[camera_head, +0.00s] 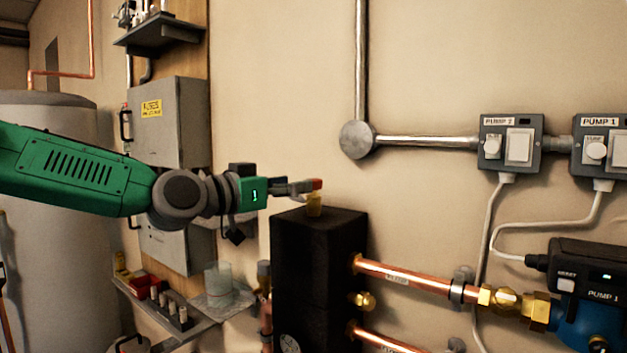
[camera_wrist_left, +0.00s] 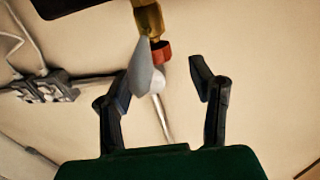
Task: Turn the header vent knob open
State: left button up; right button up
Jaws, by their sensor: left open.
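The header vent is a small brass fitting (camera_head: 314,205) with a red knob (camera_head: 317,184), standing upright on top of the black header block (camera_head: 318,255). My left gripper (camera_head: 302,187) reaches in from the left at knob height, its fingertips right beside the knob. In the left wrist view the brass fitting (camera_wrist_left: 150,20) and red knob (camera_wrist_left: 162,50) show at the top. The left gripper (camera_wrist_left: 168,70) is open there, with the knob around the gap between its fingertips. I cannot tell whether a finger touches it. My right gripper is out of view.
Copper pipes (camera_head: 415,275) run from the block to the blue pump (camera_head: 590,325) on the right. Two pump switch boxes (camera_head: 511,165) hang on the wall. A grey cabinet (camera_head: 165,125) and a shelf with a clear jar (camera_head: 220,285) are at left.

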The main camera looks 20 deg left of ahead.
aim_at(315, 179)
pick_arm(q)
jog(key=x, duration=0.6)
jog(key=shift+d, duration=0.1)
grip_shut()
jog(key=shift+d+p, duration=0.1)
jog(key=shift+p, duration=0.2)
